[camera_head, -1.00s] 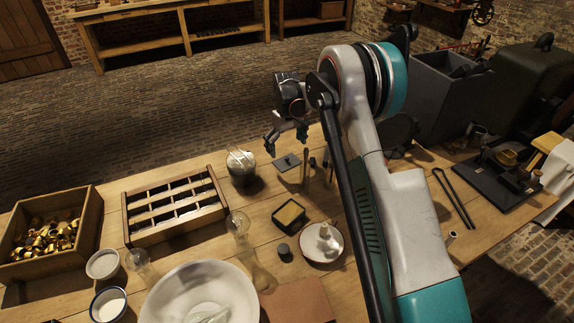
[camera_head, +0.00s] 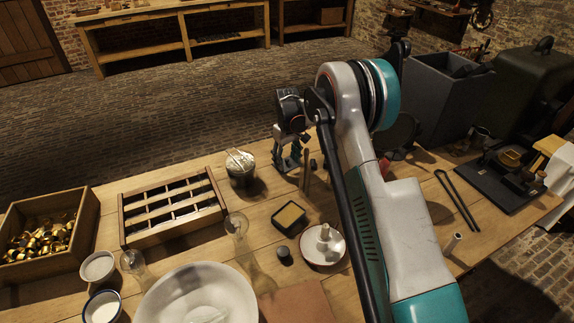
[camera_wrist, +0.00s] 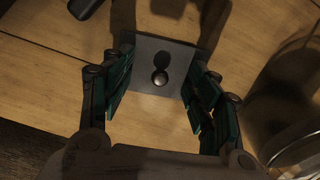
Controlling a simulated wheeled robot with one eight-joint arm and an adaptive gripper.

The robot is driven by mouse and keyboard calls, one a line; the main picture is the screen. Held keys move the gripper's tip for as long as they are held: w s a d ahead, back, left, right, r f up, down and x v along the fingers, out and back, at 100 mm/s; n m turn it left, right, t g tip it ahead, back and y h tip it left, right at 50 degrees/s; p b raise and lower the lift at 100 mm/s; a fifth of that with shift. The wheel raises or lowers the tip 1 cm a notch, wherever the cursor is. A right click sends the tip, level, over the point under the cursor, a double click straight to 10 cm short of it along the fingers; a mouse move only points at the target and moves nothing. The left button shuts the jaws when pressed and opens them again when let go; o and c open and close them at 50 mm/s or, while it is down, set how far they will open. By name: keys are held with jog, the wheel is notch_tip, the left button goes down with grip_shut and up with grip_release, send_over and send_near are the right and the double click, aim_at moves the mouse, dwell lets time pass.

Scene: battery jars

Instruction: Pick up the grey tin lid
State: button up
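The grey tin lid (camera_wrist: 178,52) is a flat square plate with a dark round knob (camera_wrist: 160,77) at its middle. It lies flat on the wooden table in the wrist view. My gripper (camera_wrist: 163,82) is open, its teal-padded fingers on either side of the lid's knob, with nothing held. In the head view my gripper (camera_head: 287,164) points down over the table, right of a dark jar (camera_head: 240,172). There it largely hides the lid. I cannot tell whether the fingers touch the lid.
A round glass rim (camera_wrist: 295,148) is close on the right in the wrist view. A dark object (camera_wrist: 84,8) lies at its top left. In the head view, a dark square tin (camera_head: 288,218), a white dish (camera_head: 323,247) and a slotted wooden rack (camera_head: 172,212) stand nearby.

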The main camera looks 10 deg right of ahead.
grip_shut()
jog(key=shift+r, duration=0.1)
